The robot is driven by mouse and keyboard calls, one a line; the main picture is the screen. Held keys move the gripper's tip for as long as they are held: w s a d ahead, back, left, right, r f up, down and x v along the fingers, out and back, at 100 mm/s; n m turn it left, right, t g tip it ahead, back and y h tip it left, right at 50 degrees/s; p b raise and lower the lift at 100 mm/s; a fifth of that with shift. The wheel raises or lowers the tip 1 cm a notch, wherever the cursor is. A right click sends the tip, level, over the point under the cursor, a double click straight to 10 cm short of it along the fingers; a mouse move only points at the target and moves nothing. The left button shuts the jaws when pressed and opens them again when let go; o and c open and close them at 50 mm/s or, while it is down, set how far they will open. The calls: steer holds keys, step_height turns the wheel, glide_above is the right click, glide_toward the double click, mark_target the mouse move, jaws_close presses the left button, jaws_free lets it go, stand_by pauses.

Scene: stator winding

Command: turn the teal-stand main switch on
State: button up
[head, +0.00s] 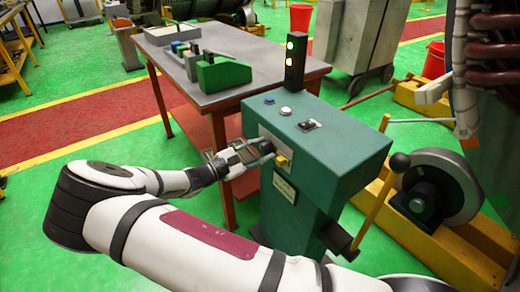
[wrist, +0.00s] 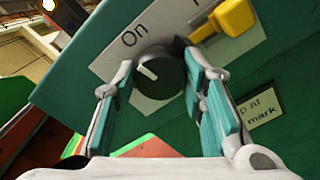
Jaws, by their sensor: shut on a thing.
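The teal stand (head: 345,155) is a box on a column right of centre in the head view. Its front panel (wrist: 100,62) fills much of the wrist view. A round black main switch knob (wrist: 170,75) with a white pointer line sits on a pale plate marked "On". The pointer slants to the upper left in the wrist view, roughly on the side of that label. My gripper (head: 264,153) reaches the stand's front from the left. In the wrist view my gripper (wrist: 160,72) has its fingers on both sides of the knob, shut on it.
A yellow lever (wrist: 232,18) is close by the right finger; a "mark" label (wrist: 262,107) is below it. A signal tower (head: 294,62) and buttons top the stand. A crank with a black ball (head: 400,162) is at right. A grey table (head: 240,80) stands behind.

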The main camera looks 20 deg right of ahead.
steer(key=shift+m, duration=1.1)
steer(key=o, duration=1.2)
steer(key=shift+c, duration=0.2)
steer(key=shift+a, duration=0.15)
steer(key=v, duration=1.1)
steer(key=shift+a, duration=0.35)
steer(key=shift+s, duration=0.15)
